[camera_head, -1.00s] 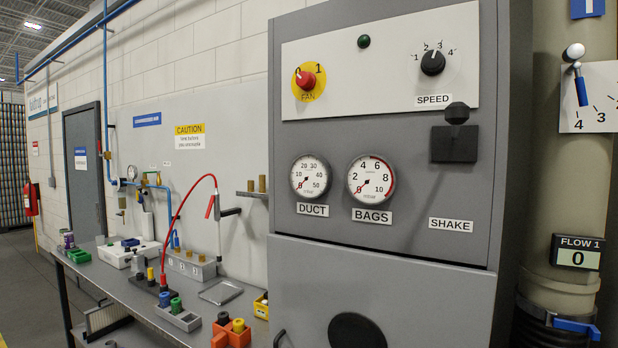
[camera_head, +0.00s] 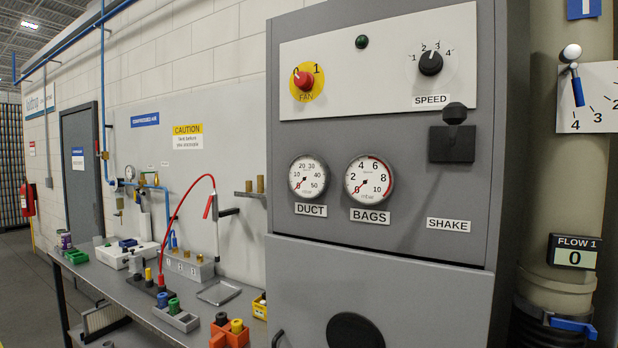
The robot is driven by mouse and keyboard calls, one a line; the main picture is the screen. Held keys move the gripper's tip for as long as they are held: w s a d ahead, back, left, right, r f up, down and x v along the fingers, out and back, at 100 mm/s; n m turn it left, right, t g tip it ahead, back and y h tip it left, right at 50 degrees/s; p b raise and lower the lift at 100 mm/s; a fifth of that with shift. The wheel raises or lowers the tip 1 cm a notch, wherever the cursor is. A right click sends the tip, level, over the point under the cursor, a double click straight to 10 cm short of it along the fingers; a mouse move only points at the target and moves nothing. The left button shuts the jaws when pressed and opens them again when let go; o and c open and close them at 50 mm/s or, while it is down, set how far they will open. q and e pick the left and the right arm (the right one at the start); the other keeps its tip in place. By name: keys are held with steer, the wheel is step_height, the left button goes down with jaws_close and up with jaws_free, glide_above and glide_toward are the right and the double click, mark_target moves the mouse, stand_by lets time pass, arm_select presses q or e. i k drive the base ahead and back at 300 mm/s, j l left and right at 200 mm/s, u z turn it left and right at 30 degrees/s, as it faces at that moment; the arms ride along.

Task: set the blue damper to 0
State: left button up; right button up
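The blue damper lever (camera_head: 577,88) is at the right edge of the head view, on the beige duct pipe. It has a pale round pivot knob (camera_head: 571,53) at its top and a blue grip hanging down, tilted slightly right. Its white scale plate (camera_head: 597,98) shows 4, 3 and 2; the plate's right part is cut off by the frame edge. The lever's grip ends close above the 4. A blue tag marked 1 (camera_head: 584,8) is above it. Neither of my grippers is in view.
A grey cabinet (camera_head: 380,260) with a red fan switch (camera_head: 303,80), a speed knob (camera_head: 430,63) and two gauges stands left of the pipe. A FLOW 1 display (camera_head: 575,252) reads 0. A workbench (camera_head: 140,296) with small parts runs along the left wall.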

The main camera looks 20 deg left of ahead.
mark_target(570, 53)
steer(key=l+u, duration=0.2)
steer(key=l, duration=0.3)
steer(key=l+u, duration=0.2)
steer(key=l, duration=0.35)
steer(key=l+u, duration=0.25)
steer(key=l, duration=0.3)
steer(key=k+l+u, duration=0.2)
steer(key=l, duration=0.3)
steer(key=l+u, duration=0.2)
steer(key=l, duration=0.3)
